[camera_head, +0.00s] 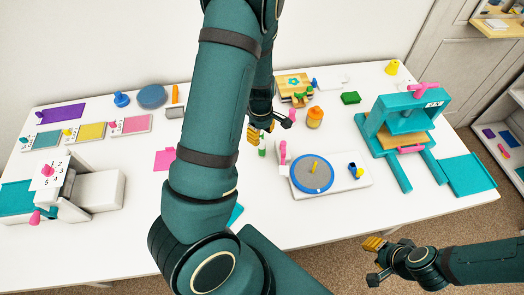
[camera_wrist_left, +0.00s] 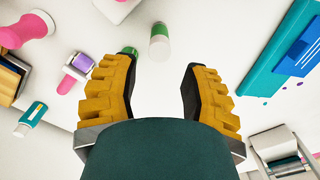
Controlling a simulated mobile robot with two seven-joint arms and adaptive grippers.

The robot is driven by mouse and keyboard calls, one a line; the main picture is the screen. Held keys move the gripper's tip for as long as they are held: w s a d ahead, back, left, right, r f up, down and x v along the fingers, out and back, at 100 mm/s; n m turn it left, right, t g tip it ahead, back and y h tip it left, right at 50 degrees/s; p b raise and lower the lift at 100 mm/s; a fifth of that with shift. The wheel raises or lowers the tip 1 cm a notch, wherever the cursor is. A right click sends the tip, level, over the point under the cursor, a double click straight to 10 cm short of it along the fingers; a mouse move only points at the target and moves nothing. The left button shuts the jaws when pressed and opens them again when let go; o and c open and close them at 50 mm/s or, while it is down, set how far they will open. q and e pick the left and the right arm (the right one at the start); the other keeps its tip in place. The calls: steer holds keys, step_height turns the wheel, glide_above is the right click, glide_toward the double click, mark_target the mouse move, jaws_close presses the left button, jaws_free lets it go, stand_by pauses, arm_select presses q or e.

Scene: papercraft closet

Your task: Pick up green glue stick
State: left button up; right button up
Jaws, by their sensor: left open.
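In the head view, a small green and white stick (camera_head: 262,147), apparently the green glue stick, stands just below my left gripper (camera_head: 261,129). In the left wrist view, a white cylinder with a green end (camera_wrist_left: 159,44) lies beyond the gap between the yellow fingers of my left gripper (camera_wrist_left: 158,88). The fingers are apart and nothing is between them. Another green-topped piece (camera_wrist_left: 128,51) shows beside the left finger, partly hidden by it. My right gripper (camera_head: 372,261) is low at the right, off the table's front edge, with its fingers apart and empty.
A grey disc on a white base (camera_head: 341,186) with a pink post is right of the stick. An orange jar (camera_head: 315,117) and a green block (camera_head: 350,98) stand behind. A teal press (camera_head: 405,125) is at right. A pink card (camera_head: 165,159) lies left of my arm.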

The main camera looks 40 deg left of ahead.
mark_target(262, 142)
arm_select(q)
steer(key=shift+f+b, duration=0.75)
steer(key=shift+f, duration=3.15)
steer(key=shift+r, duration=0.1)
jaws_close()
